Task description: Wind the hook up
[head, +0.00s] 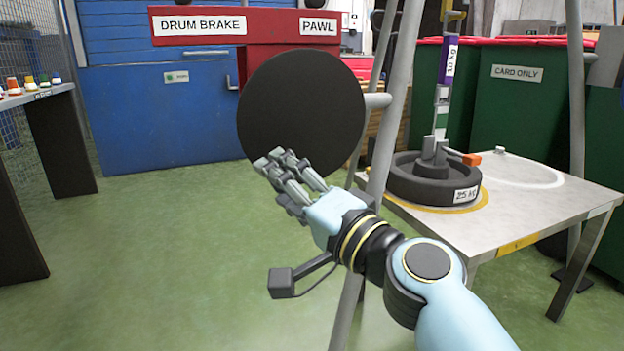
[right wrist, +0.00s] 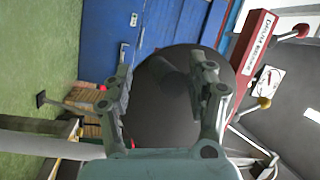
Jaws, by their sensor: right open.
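A red winch frame (head: 222,36) labelled DRUM BRAKE and PAWL carries a large black disc (head: 300,110). My right gripper (head: 275,158) is open in front of the disc's lower edge in the head view. In the right wrist view its two fingers (right wrist: 165,78) are spread with the dark disc (right wrist: 165,110) behind them, nothing held. A black 25 kg weight (head: 425,185) sits on the table at right. A purple 10 kg band (head: 451,62) is on the upright part above it. My left gripper is not in view.
Grey stand legs (head: 395,100) rise beside the weight's table (head: 530,210). A dial (right wrist: 270,85), a yellow knob (right wrist: 264,103) and a red knob (right wrist: 302,31) show beside the red frame. Green bins stand behind. The green floor (head: 170,260) at left is clear.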

